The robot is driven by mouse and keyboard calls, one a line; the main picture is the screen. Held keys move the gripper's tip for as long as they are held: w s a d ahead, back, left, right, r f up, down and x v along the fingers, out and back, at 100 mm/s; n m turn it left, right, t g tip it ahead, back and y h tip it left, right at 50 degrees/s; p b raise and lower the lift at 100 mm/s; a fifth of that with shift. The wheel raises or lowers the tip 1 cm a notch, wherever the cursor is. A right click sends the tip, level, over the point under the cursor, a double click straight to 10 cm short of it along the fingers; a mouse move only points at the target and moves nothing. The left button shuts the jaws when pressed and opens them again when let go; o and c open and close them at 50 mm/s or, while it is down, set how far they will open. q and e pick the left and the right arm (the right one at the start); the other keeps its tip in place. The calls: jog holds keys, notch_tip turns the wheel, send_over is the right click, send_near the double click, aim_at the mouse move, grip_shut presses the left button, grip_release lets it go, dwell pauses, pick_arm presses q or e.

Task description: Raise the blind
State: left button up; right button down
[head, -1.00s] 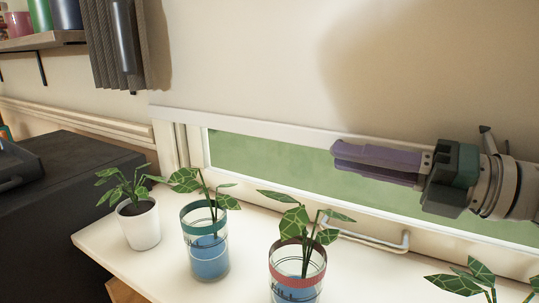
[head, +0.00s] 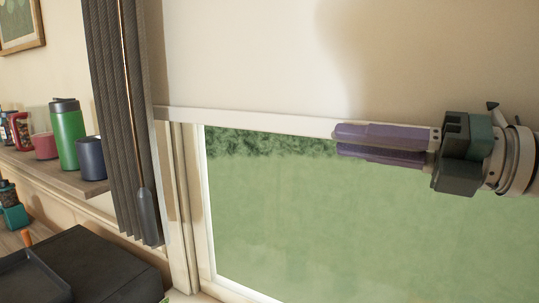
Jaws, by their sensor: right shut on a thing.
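The blind (head: 240,55) is a cream sheet that covers the upper part of the window. Its pale bottom bar (head: 240,120) runs across the view, sloping slightly down to the right. My right gripper (head: 340,142) comes in from the right with its purple fingers at the bar, and it is shut on the blind's bottom edge. The fingers hide that stretch of the bar. Below the bar, the window glass (head: 300,220) shows green outside. My left gripper is out of view.
A dark curtain (head: 110,110) with a hanging rod (head: 143,200) is left of the window. Further left, a shelf (head: 65,182) holds a green flask (head: 67,135) and several cups. A black box-like surface (head: 110,265) is at lower left. The space before the glass is clear.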

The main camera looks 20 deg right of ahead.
pick_arm(q)
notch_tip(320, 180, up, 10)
jog(key=p, duration=0.7)
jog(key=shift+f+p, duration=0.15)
jog(key=shift+p, duration=0.2)
pick_arm(e)
notch_tip(320, 180, up, 13)
jog(key=shift+f, duration=0.2)
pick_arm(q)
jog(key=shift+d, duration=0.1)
pick_arm(e)
jog(key=c, duration=0.9)
grip_release()
pick_arm(q)
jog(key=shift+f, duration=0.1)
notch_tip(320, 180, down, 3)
jog(key=b, duration=0.3)
pick_arm(e)
jog(key=v, duration=1)
